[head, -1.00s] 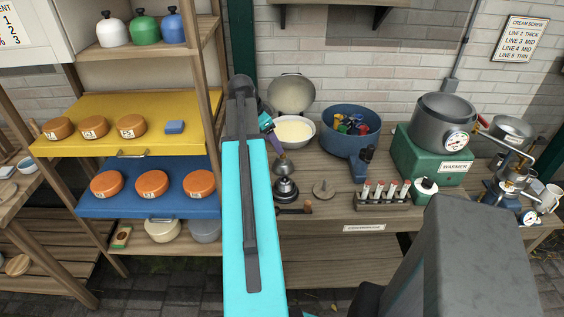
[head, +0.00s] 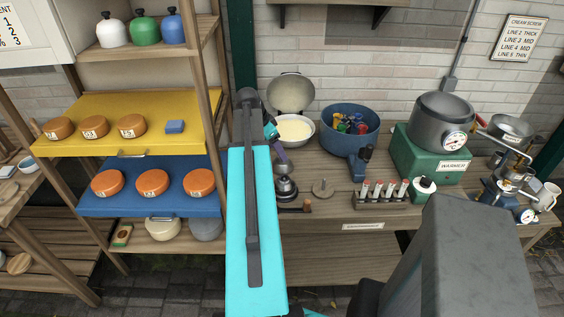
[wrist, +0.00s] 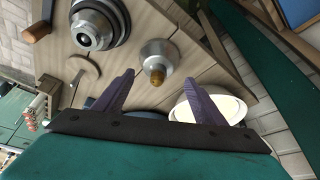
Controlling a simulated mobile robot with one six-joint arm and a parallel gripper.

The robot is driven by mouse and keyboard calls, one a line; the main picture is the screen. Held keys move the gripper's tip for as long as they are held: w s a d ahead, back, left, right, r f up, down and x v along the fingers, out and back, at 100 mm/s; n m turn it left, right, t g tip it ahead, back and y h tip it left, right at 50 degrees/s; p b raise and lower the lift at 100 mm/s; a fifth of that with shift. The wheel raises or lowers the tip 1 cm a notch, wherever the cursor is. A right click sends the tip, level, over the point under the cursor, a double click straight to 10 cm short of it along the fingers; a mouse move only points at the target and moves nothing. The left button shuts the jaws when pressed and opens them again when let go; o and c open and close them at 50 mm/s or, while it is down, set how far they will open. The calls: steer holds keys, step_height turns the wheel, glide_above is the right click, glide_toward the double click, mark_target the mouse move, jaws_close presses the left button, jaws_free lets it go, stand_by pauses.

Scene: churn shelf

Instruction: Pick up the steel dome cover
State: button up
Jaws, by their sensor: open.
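The steel dome cover (wrist: 160,52), a small shiny dome with a brass-coloured knob, stands on the wooden bench. In the wrist view it lies just beyond the fingertips, with its knob between their lines.
A black and steel round device (head: 286,189) stands in front of the cover. A white bowl (head: 295,130) and a blue tub (head: 350,128) stand behind. A flat disc with a peg (head: 323,188) and a rack of red-topped tubes (head: 381,195) are to the right.

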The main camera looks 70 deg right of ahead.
steer(key=shift+p+x, duration=1.2)
steer(key=shift+x, duration=1.3)
steer(key=shift+c, duration=0.4)
steer(key=c, duration=1)
steer(key=shift+r, duration=0.2)
steer(key=c, duration=0.4)
steer(key=shift+r, duration=0.2)
jaws_close()
steer(key=shift+r+b, duration=1.55)
steer(key=shift+r, duration=3.05)
